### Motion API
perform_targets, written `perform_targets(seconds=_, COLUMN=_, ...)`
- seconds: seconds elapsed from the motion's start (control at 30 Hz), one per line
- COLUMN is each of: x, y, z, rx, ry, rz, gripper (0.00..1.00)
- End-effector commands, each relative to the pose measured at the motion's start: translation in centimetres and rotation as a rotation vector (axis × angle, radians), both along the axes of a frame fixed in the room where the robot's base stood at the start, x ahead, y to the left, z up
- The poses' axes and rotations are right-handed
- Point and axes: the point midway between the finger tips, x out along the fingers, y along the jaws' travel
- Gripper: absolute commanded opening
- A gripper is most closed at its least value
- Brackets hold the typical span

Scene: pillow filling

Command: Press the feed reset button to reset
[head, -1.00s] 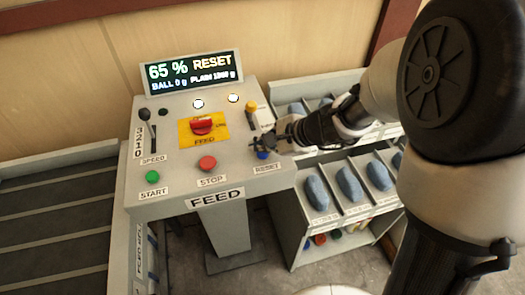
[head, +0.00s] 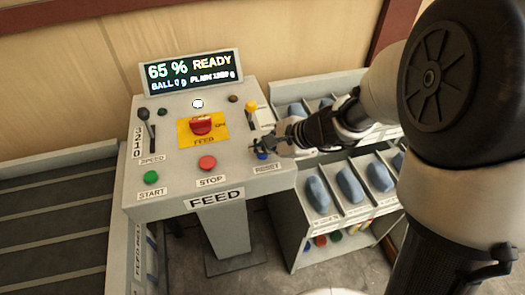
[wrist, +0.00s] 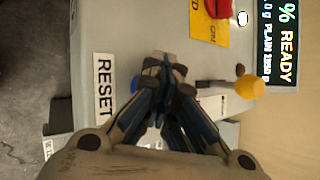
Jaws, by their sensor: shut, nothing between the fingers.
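The blue reset button (head: 262,155) sits at the right front of the feed console (head: 228,178), above its RESET label (head: 268,168). My gripper (head: 259,145) is shut and empty, with its fingertips right over the button's far side. In the wrist view my closed fingertips (wrist: 165,62) cover the panel beside the RESET label (wrist: 104,85), and a bit of the blue button (wrist: 135,111) shows past a finger. I cannot tell whether the tips touch it. The display (head: 192,72) reads "65 % READY".
A yellow-knobbed lever (head: 251,107) stands just behind my gripper. The red feed switch (head: 201,125), red stop button (head: 207,162) and green start button (head: 152,177) are to the left. A rack of blue pillows (head: 350,185) stands at the right.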

Motion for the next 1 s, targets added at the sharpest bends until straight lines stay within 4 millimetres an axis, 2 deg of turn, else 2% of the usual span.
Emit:
perform_targets(seconds=0.23, x=0.0, y=0.0, z=0.3, rx=-0.001, ry=0.001, rz=0.000, gripper=0.00)
perform_targets(seconds=0.5, x=0.0, y=0.0, z=1.8, rx=0.000, ry=0.001, rz=-0.001, gripper=0.00)
perform_targets(seconds=0.87, x=0.0, y=0.0, z=1.9, rx=0.000, ry=0.001, rz=-0.001, gripper=0.00)
perform_targets(seconds=1.0, x=0.0, y=0.0, z=2.6, rx=0.000, ry=0.000, rz=0.000, gripper=0.00)
